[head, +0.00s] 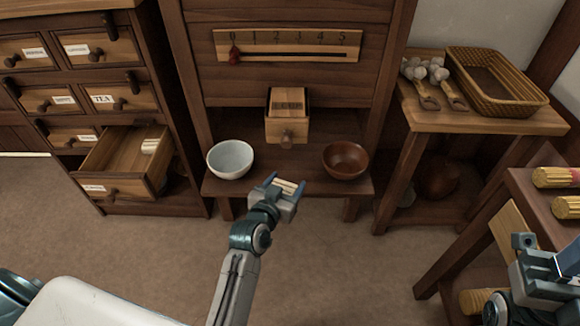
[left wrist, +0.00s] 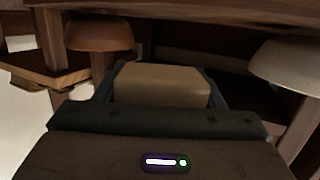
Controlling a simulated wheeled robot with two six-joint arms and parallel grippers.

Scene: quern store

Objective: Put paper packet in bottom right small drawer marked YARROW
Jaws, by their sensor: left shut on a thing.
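My left gripper (head: 285,188) is shut on a small tan paper packet (head: 287,186), in front of the low shelf between two bowls. The packet (left wrist: 160,84) shows as a pale block between the jaws in the left wrist view. At left in the head view, the bottom right small drawer (head: 122,158) of the dark cabinet is pulled open. Its front label is too small to read. A pale packet-like thing (head: 150,146) shows in its far right part. My right gripper (head: 545,262) is at the lower right edge; its fingers are unclear.
A white bowl (head: 230,159) and a brown bowl (head: 346,160) stand on the shelf (head: 290,184). A small wooden box (head: 287,118) with a knob is behind. A side table (head: 490,120) holds a wicker basket (head: 497,80) and scoops. Floor before the cabinet is clear.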

